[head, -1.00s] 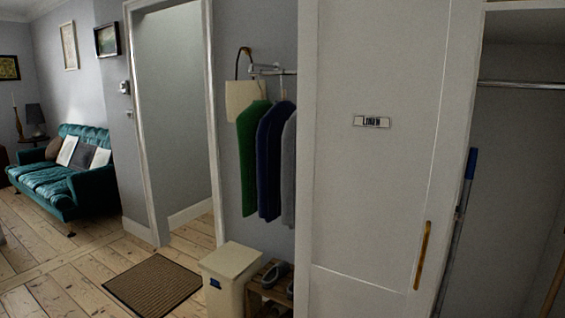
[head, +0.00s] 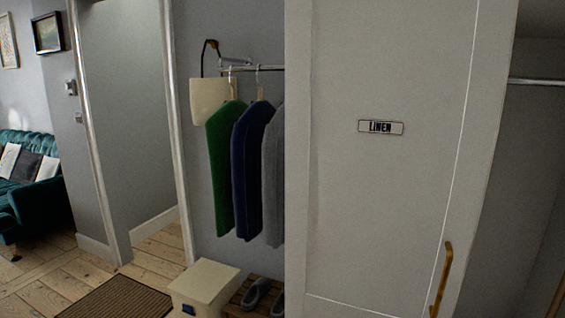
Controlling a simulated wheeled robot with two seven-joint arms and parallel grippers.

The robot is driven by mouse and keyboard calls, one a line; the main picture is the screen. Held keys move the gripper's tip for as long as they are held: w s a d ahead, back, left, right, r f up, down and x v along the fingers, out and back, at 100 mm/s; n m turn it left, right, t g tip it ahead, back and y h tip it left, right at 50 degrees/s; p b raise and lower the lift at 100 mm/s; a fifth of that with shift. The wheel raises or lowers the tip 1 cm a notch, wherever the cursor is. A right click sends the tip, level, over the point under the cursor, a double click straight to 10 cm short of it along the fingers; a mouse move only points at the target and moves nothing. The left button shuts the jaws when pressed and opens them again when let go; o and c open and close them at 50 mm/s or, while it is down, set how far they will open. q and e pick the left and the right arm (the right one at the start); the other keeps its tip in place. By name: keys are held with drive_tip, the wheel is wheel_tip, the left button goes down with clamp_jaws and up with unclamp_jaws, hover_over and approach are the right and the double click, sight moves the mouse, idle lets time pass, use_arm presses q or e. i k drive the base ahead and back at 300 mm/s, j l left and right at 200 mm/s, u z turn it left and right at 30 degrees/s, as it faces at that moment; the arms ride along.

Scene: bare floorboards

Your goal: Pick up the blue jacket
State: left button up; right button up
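The blue jacket (head: 246,170) hangs on a hanger from a wall rail (head: 252,68) in the head view, left of the white door. It hangs between a green jacket (head: 221,168) on its left and a grey jacket (head: 273,175) on its right. The green one overlaps its left side closely, and the grey one's right part is hidden by the door. Neither of my grippers is in view.
The white door (head: 385,210) with a LINEN sign (head: 381,127) and a wooden handle (head: 441,280) stands close on the right. A cream bin (head: 204,283) and a shoe rack (head: 250,296) stand below the jackets. A brown mat (head: 118,300) lies left.

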sight(246, 141)
drive_tip(key=i+j+z, duration=0.35)
drive_tip(key=i+j, duration=0.15)
drive_tip(key=i+j+z, duration=0.2)
drive_tip(key=j, duration=0.25)
drive_tip(key=i+j+z, duration=0.15)
drive_tip(key=j, duration=0.25)
drive_tip(key=i+j+z, duration=0.2)
drive_tip(key=j, duration=0.2)
drive_tip(key=i+j+z, duration=0.2)
drive_tip(key=j, duration=0.25)
drive_tip(key=k+l, duration=0.05)
